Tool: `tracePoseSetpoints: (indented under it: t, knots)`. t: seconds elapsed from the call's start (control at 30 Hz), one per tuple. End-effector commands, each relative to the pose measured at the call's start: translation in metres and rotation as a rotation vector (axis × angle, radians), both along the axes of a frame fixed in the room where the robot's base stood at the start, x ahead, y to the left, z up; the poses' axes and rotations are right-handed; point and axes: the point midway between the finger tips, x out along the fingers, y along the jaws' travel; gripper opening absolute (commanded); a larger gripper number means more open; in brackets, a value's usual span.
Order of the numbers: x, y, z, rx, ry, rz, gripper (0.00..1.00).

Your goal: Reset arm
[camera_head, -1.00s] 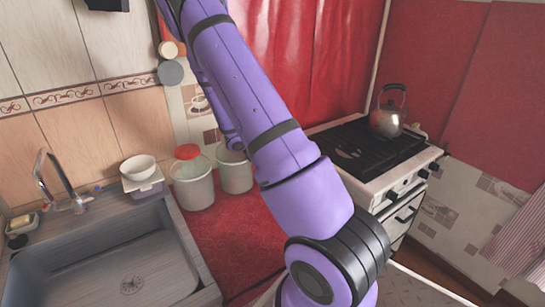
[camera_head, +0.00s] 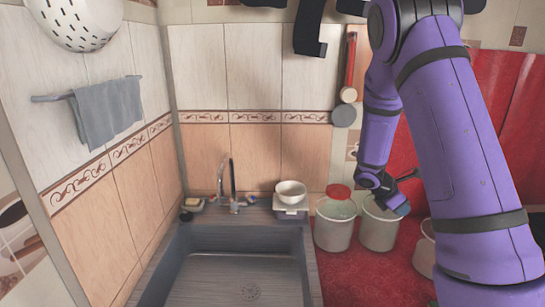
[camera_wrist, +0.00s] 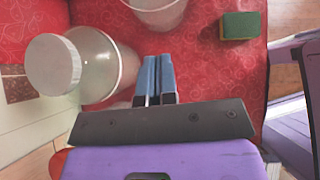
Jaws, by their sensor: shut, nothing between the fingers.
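My gripper (camera_wrist: 154,80) is shut and empty in the wrist view, its two blue fingers side by side. It points over the red patterned counter (camera_wrist: 195,60). In the head view my purple arm comes in from the right and folds back, and my gripper (camera_head: 402,208) shows small by the pale buckets. I cannot tell whether it touches one.
Pale buckets (camera_head: 334,229) (camera_head: 378,232) stand on the red counter right of the sink (camera_head: 235,240). A white-lidded container (camera_wrist: 55,66) and a green-yellow sponge (camera_wrist: 239,25) lie near my gripper. A white bowl (camera_head: 291,190) sits behind the sink.

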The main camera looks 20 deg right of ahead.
Motion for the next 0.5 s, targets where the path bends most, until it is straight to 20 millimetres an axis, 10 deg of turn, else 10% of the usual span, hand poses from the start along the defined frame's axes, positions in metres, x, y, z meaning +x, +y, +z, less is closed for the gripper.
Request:
tracePoseSetpoints:
  t: [0.5]
  knots:
    - [-0.031, 0.059, 0.094, 0.137, -0.362, -0.305, 0.00]
